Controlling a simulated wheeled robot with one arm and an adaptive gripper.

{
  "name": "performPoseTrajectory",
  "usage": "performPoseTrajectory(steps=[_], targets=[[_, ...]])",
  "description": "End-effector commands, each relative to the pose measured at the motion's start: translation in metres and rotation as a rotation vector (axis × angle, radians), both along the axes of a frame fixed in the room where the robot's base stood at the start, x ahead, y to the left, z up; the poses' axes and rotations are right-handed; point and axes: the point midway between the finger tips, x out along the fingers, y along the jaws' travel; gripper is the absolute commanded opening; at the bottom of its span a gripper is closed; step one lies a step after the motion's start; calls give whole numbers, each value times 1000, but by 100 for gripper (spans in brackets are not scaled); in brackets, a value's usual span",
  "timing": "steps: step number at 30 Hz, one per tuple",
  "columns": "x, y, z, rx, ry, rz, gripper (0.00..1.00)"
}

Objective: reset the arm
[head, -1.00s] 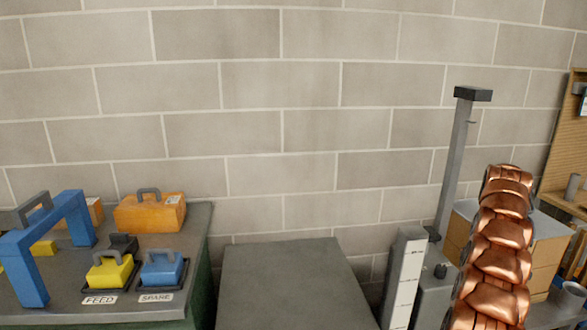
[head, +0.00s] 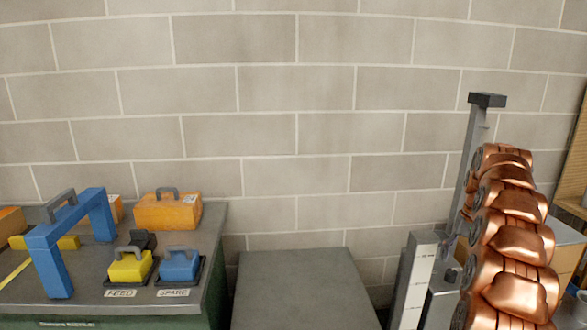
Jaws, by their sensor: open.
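My copper-coloured segmented arm (head: 510,235) rises at the right of the head view, in front of the grey post and the boxes there. Its upper end is near the post, apart from the bench at left. My gripper itself cannot be made out in this view, so its jaws and anything in them are hidden.
A dark bench (head: 215,245) at left bears a blue arch (head: 85,235), a yellow block (head: 130,267), a blue block (head: 179,265) and an orange case (head: 167,211). A bare grey surface (head: 300,290) lies in the middle. A grey post (head: 476,150) stands at right.

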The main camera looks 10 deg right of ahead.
Motion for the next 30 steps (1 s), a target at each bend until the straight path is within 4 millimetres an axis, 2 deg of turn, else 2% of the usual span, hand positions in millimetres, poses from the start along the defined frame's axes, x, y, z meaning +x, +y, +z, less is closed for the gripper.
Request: performPoseTrajectory(steps=[1, 3, 8, 14, 20, 30], targets=[[-2, 16, 12, 5, -1, 23, 66], [-6, 35, 22, 11, 1, 49, 66], [-19, 79, 42, 22, 6, 109, 66], [-44, 132, 63, 31, 18, 181, 66], [-77, 180, 80, 32, 30, 247, 66], [-150, 248, 94, 24, 60, 347, 66]])
